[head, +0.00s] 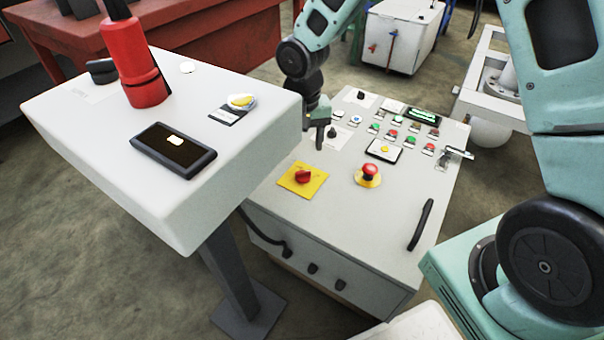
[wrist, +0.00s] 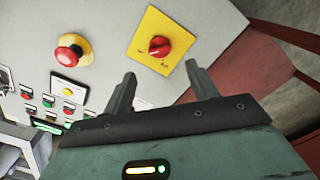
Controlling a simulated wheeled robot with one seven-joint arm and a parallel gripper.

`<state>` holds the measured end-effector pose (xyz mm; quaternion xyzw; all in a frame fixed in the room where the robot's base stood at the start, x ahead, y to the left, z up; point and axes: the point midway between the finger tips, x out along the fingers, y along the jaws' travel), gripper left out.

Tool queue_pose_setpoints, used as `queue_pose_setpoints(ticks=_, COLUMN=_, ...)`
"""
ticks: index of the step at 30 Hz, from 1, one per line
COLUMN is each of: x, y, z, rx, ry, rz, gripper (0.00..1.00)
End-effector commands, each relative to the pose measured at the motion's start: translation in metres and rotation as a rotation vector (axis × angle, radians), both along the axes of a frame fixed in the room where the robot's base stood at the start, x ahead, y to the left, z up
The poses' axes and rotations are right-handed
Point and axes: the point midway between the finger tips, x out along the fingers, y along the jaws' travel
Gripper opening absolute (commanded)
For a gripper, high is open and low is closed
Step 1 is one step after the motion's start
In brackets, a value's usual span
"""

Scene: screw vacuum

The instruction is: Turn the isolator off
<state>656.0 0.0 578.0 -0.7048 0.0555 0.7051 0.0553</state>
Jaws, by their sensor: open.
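The isolator is a red rotary knob (head: 303,176) on a square yellow plate (head: 293,187), on the sloped top of the light grey control cabinet. In the wrist view the red knob (wrist: 158,47) sits on its yellow plate (wrist: 143,56) ahead of my fingers, with small markings around it too blurred to read. My gripper (wrist: 160,80) is open and empty, its two fingers spread below the plate in that view and apart from the knob. In the head view my gripper (head: 319,143) hangs over the panel, behind the yellow plate.
A red mushroom button (head: 369,173) on a yellow base stands right of the isolator. Several small buttons (head: 392,133) and a display (head: 424,115) lie farther back. A grey box (head: 95,150) with a red beacon post (head: 133,65) stands close at left. A black handle (head: 420,225) is at the cabinet's right.

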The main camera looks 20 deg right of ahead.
Motion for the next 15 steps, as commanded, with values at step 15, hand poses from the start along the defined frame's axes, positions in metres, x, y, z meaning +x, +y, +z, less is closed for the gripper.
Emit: queue_pose_setpoints(ticks=15, x=0.000, y=0.000, z=-0.085, rx=0.000, ry=0.001, rz=0.001, gripper=0.58)
